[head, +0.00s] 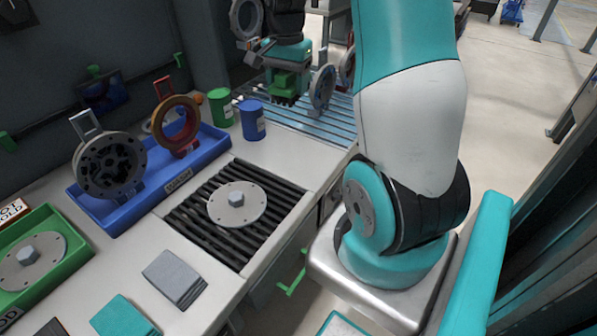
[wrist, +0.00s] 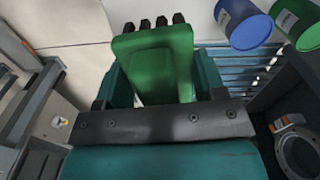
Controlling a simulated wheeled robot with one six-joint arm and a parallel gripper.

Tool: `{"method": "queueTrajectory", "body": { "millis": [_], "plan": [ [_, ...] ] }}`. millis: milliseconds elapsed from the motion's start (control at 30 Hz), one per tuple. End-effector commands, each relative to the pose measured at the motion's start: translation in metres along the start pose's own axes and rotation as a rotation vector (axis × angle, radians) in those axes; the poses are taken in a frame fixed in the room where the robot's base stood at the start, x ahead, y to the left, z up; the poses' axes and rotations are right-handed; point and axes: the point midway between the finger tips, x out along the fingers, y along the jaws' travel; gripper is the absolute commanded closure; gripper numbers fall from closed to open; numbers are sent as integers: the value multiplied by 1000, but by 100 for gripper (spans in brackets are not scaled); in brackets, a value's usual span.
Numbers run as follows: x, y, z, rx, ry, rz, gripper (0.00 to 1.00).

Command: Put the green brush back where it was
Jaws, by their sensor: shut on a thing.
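The green brush (head: 288,84) is held in my gripper (head: 284,66) at the far end of the bench, near the blue slatted section. Its dark bristles point downward in the head view. In the wrist view the green brush (wrist: 155,60) sits between the teal fingers of my gripper (wrist: 160,85), with dark bristle tufts at its far end. The fingers are shut on it. The brush appears to be above the slatted section, but I cannot tell its exact height.
A blue can (head: 252,121) and a green can (head: 221,107) stand left of the brush. A metal ring part (head: 322,87) is close on its right. A blue tray (head: 128,212) holds ringed parts. A grate (head: 190,212) bears a disc (head: 237,203). Cloths (head: 175,277) lie in front.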

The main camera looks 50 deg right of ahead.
Motion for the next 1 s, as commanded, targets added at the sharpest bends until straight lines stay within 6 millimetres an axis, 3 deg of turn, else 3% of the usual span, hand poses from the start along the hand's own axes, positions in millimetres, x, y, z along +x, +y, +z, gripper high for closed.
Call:
{"method": "queueTrajectory", "body": {
  "millis": [167,267,633,1000],
  "plan": [
    [-3,18,-11,130,-3,3,55],
    [17,19,-10,136,-7,8,55],
    [119,18,-9,130,-7,7,55],
    [166,18,-8,129,-4,5,55]
  ]
}}
